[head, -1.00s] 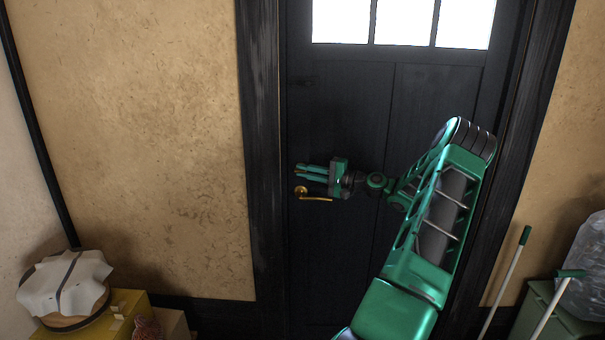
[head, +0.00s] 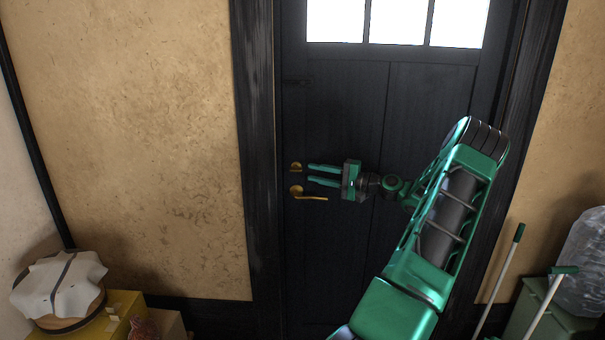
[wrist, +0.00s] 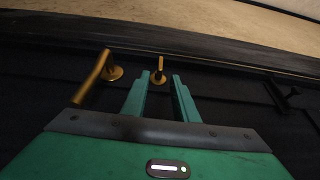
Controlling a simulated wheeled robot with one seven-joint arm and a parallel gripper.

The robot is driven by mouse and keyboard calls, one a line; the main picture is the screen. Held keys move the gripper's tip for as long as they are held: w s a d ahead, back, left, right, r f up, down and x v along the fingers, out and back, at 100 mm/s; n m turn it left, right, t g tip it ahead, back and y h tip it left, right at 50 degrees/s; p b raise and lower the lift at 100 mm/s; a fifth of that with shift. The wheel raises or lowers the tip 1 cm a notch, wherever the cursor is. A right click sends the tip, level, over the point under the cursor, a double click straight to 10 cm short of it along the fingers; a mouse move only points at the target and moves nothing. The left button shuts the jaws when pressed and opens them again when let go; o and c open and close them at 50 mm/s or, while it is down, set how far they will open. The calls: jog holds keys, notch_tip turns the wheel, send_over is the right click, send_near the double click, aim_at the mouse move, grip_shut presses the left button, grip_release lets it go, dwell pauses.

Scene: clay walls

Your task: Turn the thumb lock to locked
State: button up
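The black door (head: 340,120) has a small brass thumb lock (head: 296,167) near its left edge. A brass lever handle (head: 310,197) sits just below it. My gripper (head: 309,173) is just right of the thumb lock, its two green fingers apart and pointing left. In the wrist view, the thumb lock (wrist: 158,75) shows beyond and between the fingertips (wrist: 160,82), with nothing held. Its narrow tab is seen almost edge-on; I cannot tell if it is locked. The lever handle also shows in the wrist view (wrist: 92,78), left of the fingers.
The black door frame (head: 257,150) stands left of the lock, with clay wall (head: 150,130) beyond. A yellow box (head: 122,308) with a white-covered round thing (head: 60,285) is at lower left. Sticks (head: 500,275) and a green bin (head: 535,310) are at lower right.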

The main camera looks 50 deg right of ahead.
jog(key=shift+v, duration=2.25)
jog(key=w+a+f+n+g, duration=0.25)
jog(key=a+g, duration=0.25)
jog(key=a, duration=0.4)
jog(key=w+a+f+n+g, duration=0.2)
jog(key=a+f+g, duration=0.2)
jog(key=a, duration=0.5)
jog(key=s+a+n+g+h, duration=0.25)
jog(key=s+a+g, duration=0.25)
jog(key=s+a, duration=0.4)
jog(key=s+a+r+g+h, duration=0.1)
jog(key=s+a, duration=0.2)
jog(key=s, duration=0.4)
jog(key=s+a+r+g+h, duration=0.1)
jog(key=s+a, duration=0.2)
jog(key=s, duration=0.4)
jog(key=s+a+r+n+g+h, duration=0.1)
jog(key=s+a, duration=0.2)
jog(key=s, duration=0.4)
jog(key=shift+s, duration=0.4)
jog(key=shift+a, duration=0.15)
